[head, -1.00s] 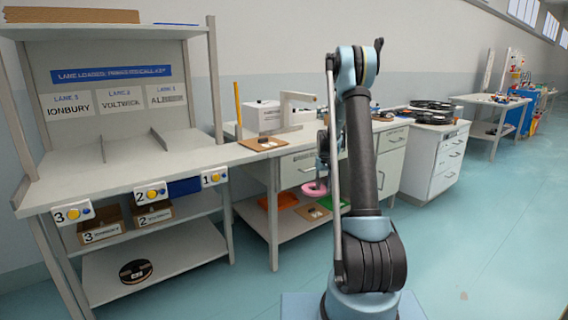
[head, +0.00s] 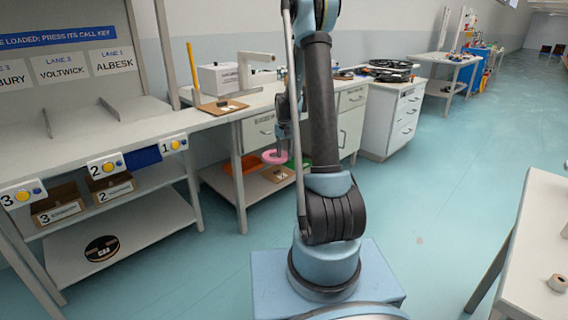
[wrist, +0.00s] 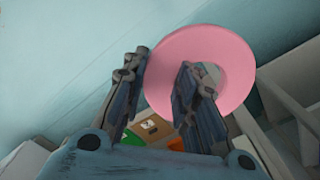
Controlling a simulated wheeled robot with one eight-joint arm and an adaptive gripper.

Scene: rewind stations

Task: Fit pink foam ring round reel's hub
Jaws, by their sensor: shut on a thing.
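The pink foam ring (head: 273,157) hangs at my gripper (head: 284,142), in front of the workbench's lower shelf. In the wrist view the ring (wrist: 241,88) is large and tilted. My gripper (wrist: 164,70) is shut on the ring's band, one finger through the hole and one outside. A dark reel with a pale hub label (head: 102,248) lies flat on the low shelf at left. Large black reels (head: 388,66) lie on top of the drawer cabinet. I cannot tell which reel is meant; the ring is apart from all of them.
The lane rack (head: 60,150) with numbered call keys stands at left. The workbench (head: 215,118) holds a white box device (head: 218,80). Orange (head: 240,165) and green trays are below. A white table (head: 535,250) with a small roll (head: 557,283) is at right. Open floor lies between.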

